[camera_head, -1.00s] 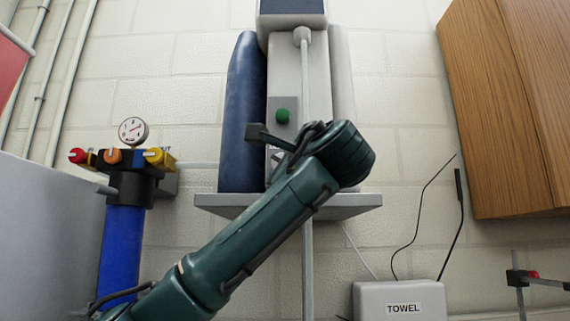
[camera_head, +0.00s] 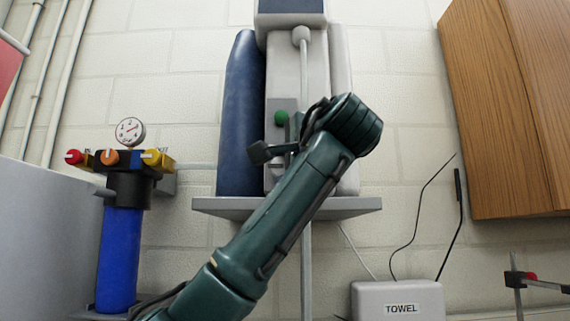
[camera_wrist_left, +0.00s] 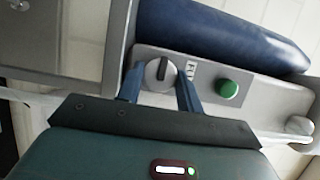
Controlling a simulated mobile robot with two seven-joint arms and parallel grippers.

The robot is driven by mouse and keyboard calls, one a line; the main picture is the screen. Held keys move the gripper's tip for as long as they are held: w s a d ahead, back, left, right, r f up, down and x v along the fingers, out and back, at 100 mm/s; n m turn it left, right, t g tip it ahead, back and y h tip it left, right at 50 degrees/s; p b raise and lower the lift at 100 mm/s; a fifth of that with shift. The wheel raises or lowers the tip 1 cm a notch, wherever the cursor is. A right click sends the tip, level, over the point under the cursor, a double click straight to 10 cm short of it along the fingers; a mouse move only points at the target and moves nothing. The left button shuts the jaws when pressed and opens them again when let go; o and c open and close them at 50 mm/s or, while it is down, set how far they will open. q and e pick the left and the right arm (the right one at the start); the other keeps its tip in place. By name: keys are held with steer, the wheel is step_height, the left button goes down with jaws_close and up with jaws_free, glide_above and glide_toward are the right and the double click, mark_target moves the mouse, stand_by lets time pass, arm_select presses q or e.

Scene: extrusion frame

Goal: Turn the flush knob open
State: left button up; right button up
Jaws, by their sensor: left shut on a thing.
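The pointer stands nearly upright in that picture. My left gripper (camera_wrist_left: 159,88) has one dark blue finger on each side of the knob and is shut on it. A partly hidden label (camera_wrist_left: 190,69) sits to the right of the knob, beside a green button (camera_wrist_left: 228,89). In the head view the green button (camera_head: 281,118) shows, but my left arm hides the knob. My right gripper is in neither view.
A filter with coloured knobs and a gauge (camera_head: 130,131) is at the left. A wooden cabinet (camera_head: 515,110) and a towel box (camera_head: 398,301) are at the right.

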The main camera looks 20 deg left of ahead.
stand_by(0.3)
arm_select(q)
steer(key=o, duration=1)
steer(key=b+v, duration=0.3)
steer(key=v, duration=1)
steer(key=shift+s+r, duration=0.1)
